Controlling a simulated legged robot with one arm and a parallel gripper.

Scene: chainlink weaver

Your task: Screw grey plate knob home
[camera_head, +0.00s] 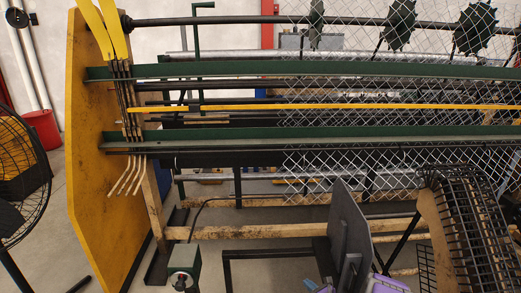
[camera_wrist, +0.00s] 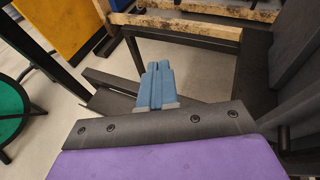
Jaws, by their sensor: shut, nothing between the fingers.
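My gripper (camera_wrist: 159,68) has blue fingers, pressed together and empty in the wrist view, pointing at open floor between dark bars. In the head view, my gripper (camera_head: 318,286) shows at the bottom edge, partly cut off, with its purple body to the right. A dark grey plate (camera_head: 350,232) stands tilted just above it in the head view. Large grey panels (camera_wrist: 300,65) show at the right of the wrist view; I cannot tell whether they are that same plate. I cannot make out a knob on the plate in either view.
The weaving machine has a yellow end panel (camera_head: 92,150), green rails (camera_head: 300,70) and chainlink mesh (camera_head: 330,175). A wooden beam (camera_head: 270,231) runs low across it. A green box (camera_head: 185,262) stands at lower left. A slatted curved conveyor (camera_head: 465,220) is close on the right.

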